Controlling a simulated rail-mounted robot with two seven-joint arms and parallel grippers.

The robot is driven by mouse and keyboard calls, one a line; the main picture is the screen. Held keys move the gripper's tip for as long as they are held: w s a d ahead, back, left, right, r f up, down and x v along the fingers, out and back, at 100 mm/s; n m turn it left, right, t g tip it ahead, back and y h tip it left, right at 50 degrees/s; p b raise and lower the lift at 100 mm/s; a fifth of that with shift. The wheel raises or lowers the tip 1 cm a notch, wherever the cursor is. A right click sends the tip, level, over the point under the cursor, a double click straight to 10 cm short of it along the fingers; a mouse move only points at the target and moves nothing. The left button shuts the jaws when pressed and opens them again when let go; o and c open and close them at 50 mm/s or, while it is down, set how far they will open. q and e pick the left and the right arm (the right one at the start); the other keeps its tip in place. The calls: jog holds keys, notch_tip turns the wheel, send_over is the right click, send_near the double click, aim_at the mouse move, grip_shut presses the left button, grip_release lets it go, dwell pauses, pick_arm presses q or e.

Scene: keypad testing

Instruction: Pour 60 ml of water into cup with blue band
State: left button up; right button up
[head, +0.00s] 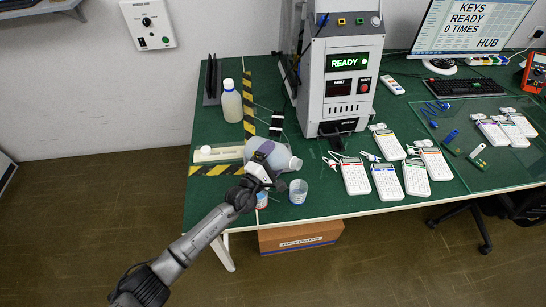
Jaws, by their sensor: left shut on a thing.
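My left gripper (264,172) is shut on a pale bluish-grey bottle (276,154) near the table's front left edge. The bottle is tipped over, with its narrow end pointing right. I cannot tell whether any water flows or how much is in the cup. My right gripper is not in view.
A white bottle with a blue cap (231,103) stands behind on the green table (208,130). A pale tray (222,152) lies left of the held bottle. A grey test machine (340,75) reads READY. Several keypads (386,182) lie to the right.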

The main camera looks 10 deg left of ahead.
pick_arm(q)
jog(key=shift+m+h+b, duration=0.35)
jog(key=shift+m+h, duration=0.05)
jog(key=shift+m, duration=1.4)
dwell(6.2)
